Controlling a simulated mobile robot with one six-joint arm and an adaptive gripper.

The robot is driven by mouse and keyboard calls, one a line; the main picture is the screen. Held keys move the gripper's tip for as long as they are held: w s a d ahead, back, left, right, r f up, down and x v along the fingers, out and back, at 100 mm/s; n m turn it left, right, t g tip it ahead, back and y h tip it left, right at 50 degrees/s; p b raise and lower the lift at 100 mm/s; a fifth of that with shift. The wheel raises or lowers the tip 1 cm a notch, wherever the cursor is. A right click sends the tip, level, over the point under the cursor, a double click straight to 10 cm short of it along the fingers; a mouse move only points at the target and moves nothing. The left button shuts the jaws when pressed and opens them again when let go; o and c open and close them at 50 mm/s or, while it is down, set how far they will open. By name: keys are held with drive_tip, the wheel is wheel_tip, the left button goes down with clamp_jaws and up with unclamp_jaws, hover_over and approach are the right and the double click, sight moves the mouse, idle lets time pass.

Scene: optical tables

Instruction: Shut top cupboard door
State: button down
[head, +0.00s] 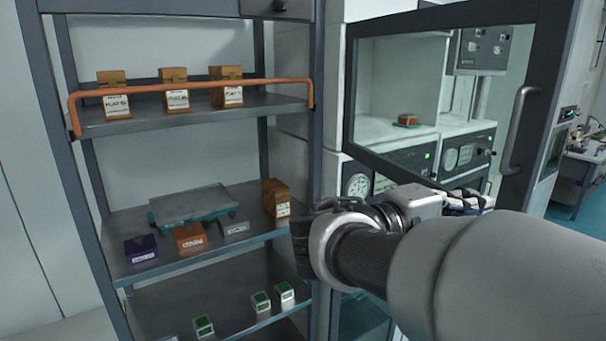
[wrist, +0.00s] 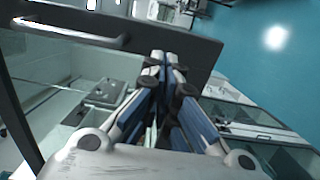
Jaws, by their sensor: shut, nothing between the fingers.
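The top cupboard door (head: 530,95) is a dark-framed glass panel at the upper right of the head view. It stands swung open, with its right edge nearer to me. A grey bar handle (head: 515,130) runs along that edge. In the wrist view the door's dark frame (wrist: 190,42) crosses the top, with the handle (wrist: 70,33) at left. My gripper (head: 480,198) is shut and empty near the door's lower edge in the head view. In the wrist view its closed fingertips (wrist: 165,58) overlap the frame. I cannot tell whether they touch it.
An open shelf (head: 190,110) with an orange rail (head: 190,86), boxes and a scale (head: 192,205) stands left of my arm. Instruments with gauges (head: 465,150) show through the door glass. Blue floor (wrist: 265,60) is clear beyond the door; a bench (head: 585,165) stands far right.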

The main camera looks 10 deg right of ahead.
sight(501, 196)
drive_tip(key=shift+p+x, duration=0.4)
drive_tip(key=shift+x, duration=1.9)
drive_tip(key=shift+d, duration=0.1)
